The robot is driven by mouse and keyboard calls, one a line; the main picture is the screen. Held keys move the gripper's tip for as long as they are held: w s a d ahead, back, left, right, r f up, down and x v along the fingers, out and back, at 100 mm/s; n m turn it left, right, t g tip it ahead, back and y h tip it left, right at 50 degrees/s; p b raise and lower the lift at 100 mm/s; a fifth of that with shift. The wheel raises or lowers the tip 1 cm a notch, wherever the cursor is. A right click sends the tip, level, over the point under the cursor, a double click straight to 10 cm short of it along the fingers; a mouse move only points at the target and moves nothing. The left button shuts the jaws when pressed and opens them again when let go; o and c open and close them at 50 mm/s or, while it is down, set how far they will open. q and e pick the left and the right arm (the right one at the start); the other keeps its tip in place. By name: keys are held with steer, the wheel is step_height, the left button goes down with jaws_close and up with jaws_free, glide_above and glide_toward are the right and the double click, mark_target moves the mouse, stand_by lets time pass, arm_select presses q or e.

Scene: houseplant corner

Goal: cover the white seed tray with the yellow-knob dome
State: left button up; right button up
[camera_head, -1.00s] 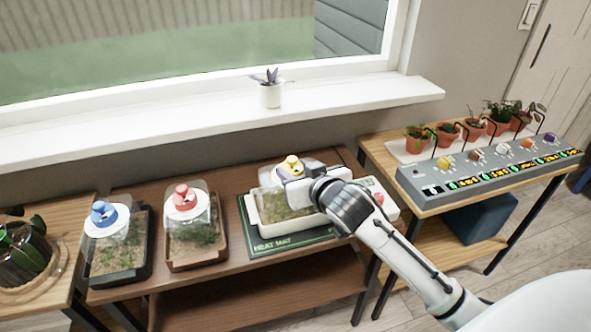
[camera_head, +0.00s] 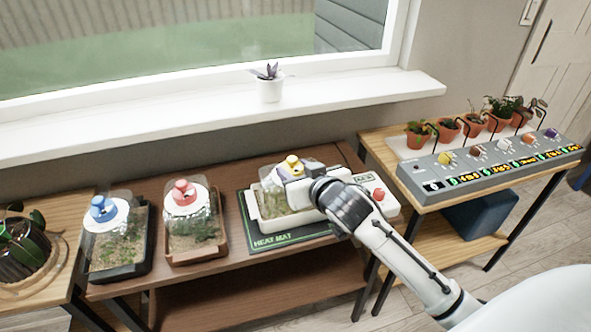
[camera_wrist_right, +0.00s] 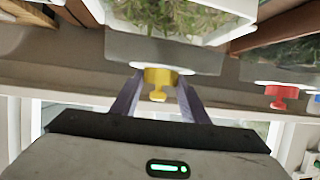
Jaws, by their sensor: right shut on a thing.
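My right gripper (camera_head: 288,172) is shut on the yellow knob (camera_head: 292,163) of a clear dome (camera_head: 271,178). In the right wrist view the yellow knob (camera_wrist_right: 160,78) sits between the two fingers, with the dome's grey-white top (camera_wrist_right: 165,52) beyond it. The dome is over the white seed tray (camera_head: 285,223), which holds green seedlings and stands on the green heat mat (camera_head: 290,239). The gripper and wrist hide the dome's right part, so I cannot tell whether its rim touches the tray all round. My left gripper is not in view.
Left of the mat stand a brown tray (camera_head: 197,257) under a red-knob dome (camera_head: 184,192) and a black tray (camera_head: 128,273) under a blue-knob dome (camera_head: 103,208). A grey control panel (camera_head: 490,172) and several potted plants are on the right table. The window sill is behind.

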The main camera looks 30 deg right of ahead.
stand_by(0.4)
steer(key=o, duration=1.5)
steer(key=shift+c, duration=0.2)
steer(key=v, duration=1)
steer(key=s+a+f+n+g+y, duration=0.1)
steer(key=s+a+f, duration=0.3)
steer(key=f, duration=0.5)
steer(key=s+a+f+n+g+y, duration=0.1)
steer(key=s+a+f, duration=0.3)
steer(key=s+f, duration=0.5)
steer(key=s+a+f+n+g+y, duration=0.1)
steer(key=s+a+f, duration=0.3)
steer(key=f, duration=0.6)
steer(key=s+g+y, duration=0.1)
steer(key=s, duration=0.1)
steer(key=shift+s+a+g+p, duration=0.3)
steer(key=shift+a+g+p, duration=0.05)
steer(key=shift+a+g, duration=0.05)
